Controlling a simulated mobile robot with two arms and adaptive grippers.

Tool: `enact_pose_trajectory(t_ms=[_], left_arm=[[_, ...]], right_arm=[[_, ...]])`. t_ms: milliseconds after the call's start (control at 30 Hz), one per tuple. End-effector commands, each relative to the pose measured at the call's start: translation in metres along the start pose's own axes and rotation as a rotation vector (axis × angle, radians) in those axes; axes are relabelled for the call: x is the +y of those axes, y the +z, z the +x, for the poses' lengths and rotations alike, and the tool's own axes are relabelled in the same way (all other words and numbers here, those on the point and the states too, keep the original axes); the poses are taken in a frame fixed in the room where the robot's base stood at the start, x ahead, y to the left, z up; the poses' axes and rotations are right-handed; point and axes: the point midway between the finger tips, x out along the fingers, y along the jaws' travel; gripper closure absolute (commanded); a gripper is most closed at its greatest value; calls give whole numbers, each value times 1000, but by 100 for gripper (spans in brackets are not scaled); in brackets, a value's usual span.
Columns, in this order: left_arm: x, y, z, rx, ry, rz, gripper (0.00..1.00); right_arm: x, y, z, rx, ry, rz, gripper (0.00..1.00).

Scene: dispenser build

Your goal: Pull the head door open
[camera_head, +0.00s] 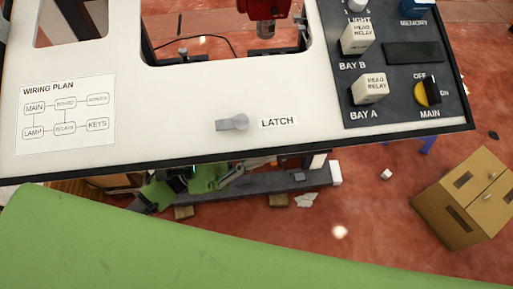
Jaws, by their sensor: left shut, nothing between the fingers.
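I cannot make out a head door for certain in the head view. A red part (263,8) with a grey cylindrical piece below it shows at the top, cut off by the frame edge. A grey latch lever (233,123) lies on the white panel (185,95), beside its LATCH label. My left gripper (238,171) is just below the panel's front edge, partly hidden under it. Its fingers are shut and empty, and it is apart from the lever and the red part. My right gripper is not in view.
A dark control board (397,88) at the right carries two head relays and a yellow MAIN switch (427,93). A cardboard box (466,198) stands on the reddish floor at right. A grey beam (275,186) runs below the panel. A large green surface fills the bottom.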

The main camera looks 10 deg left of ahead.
Motion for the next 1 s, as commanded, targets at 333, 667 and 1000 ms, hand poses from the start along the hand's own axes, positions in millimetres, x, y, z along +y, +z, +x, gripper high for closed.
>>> enact_pose_trajectory(t_ms=[333,667,1000], left_arm=[[0,3,2,-1,4,-5,100],[3,53,51,-8,98,-97,100],[15,107,105,-8,189,-187,100]], right_arm=[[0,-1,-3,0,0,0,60],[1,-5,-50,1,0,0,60],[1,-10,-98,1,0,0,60]])
